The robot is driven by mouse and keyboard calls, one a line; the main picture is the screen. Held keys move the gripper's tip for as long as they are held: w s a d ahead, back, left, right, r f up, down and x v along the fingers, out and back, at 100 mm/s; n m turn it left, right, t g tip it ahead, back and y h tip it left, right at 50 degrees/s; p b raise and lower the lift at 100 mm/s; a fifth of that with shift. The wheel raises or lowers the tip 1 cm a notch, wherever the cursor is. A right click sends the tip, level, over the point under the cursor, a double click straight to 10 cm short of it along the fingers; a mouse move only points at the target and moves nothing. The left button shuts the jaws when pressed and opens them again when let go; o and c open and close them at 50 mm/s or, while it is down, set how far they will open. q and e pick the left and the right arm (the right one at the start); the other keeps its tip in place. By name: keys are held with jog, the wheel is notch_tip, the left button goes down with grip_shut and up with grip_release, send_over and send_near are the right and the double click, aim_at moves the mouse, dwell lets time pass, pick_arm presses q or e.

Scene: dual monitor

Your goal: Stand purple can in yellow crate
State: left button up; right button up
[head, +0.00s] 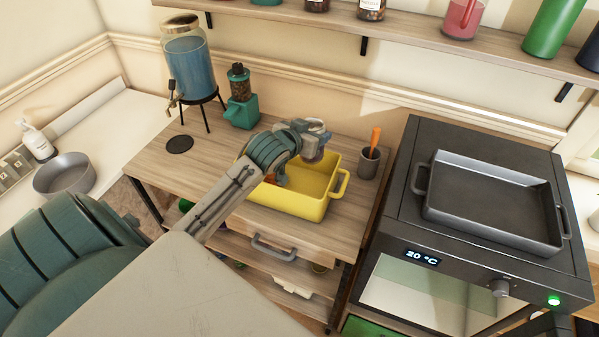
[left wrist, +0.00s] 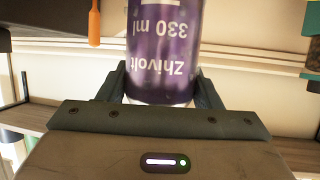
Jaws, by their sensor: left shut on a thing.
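The purple can (left wrist: 163,50) shows large in the left wrist view, between the fingers of my left gripper (left wrist: 165,90). Its lettering is upside down in that picture, as is the rest of the scene there. In the head view my left gripper (head: 314,138) is over the back part of the yellow crate (head: 288,201), shut on the can; the can is mostly hidden there by the gripper. The crate stands on the wooden worktop, and my arm covers its left end. How far the can is above the crate floor I cannot tell. My right gripper is not in view.
A grey cup (head: 368,163) with an orange-handled utensil (head: 375,138) stands right of the crate. An oven (head: 470,263) with a dark tray (head: 490,205) is farther right. A drink dispenser (head: 188,65) and a teal grinder (head: 241,111) stand back left. A wall shelf (head: 415,42) runs above.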

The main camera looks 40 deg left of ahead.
pick_arm(q)
jog(key=shift+w+d+f, duration=0.15)
jog(key=shift+w+f, duration=0.05)
jog(key=shift+f, duration=0.55)
jog(key=shift+w+f, duration=0.1)
jog(key=shift+f, duration=0.2)
jog(key=f, duration=0.5)
jog(key=shift+s, duration=0.2)
jog(key=shift+f+p, duration=0.55)
jog(key=shift+f, duration=1.65)
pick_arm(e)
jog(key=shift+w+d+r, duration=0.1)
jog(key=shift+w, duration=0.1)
pick_arm(q)
jog(key=o, duration=1.2)
jog(key=shift+f, duration=0.1)
